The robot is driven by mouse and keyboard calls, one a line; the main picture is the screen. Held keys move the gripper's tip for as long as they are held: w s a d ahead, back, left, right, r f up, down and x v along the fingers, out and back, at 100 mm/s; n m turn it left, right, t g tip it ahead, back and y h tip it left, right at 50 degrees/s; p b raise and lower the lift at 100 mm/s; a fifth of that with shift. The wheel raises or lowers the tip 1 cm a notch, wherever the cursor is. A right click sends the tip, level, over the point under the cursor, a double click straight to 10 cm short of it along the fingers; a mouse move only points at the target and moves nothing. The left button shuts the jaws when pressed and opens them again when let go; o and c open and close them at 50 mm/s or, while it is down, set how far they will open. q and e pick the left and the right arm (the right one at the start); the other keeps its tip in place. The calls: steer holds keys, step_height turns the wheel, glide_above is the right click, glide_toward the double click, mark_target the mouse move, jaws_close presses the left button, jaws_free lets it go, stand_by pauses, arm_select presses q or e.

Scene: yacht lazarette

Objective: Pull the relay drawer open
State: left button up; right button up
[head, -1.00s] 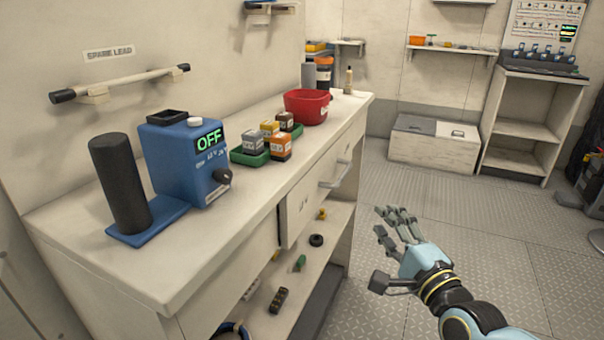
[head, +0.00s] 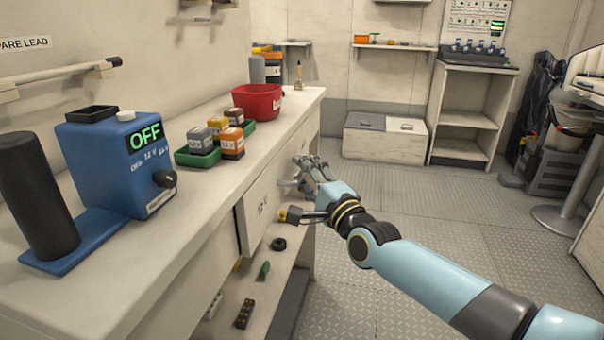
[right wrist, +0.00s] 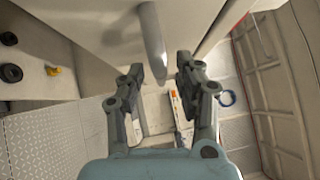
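A pale drawer front (head: 262,205) with a small dark label, too small to read surely, is under the worktop. Its left edge stands slightly proud of the cabinet. A grey bar handle (head: 288,183) is on the cabinet front beside my right gripper (head: 306,180); I cannot tell which drawer front it belongs to. In the right wrist view the handle (right wrist: 153,45) lies between and just ahead of the two spread fingertips of my right gripper (right wrist: 160,72), with gaps on both sides. The gripper is open and empty. My left gripper is not in view.
The worktop (head: 215,190) holds a blue power unit (head: 105,165) reading OFF, a green tray (head: 200,159) of small blocks and a red bowl (head: 256,101). Small parts lie on the shelf below. Open floor (head: 400,205) lies right of the cabinet.

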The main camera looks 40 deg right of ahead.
steer(key=shift+w+d, duration=0.1)
steer(key=shift+w, duration=0.5)
steer(key=shift+r, duration=0.1)
jaws_close()
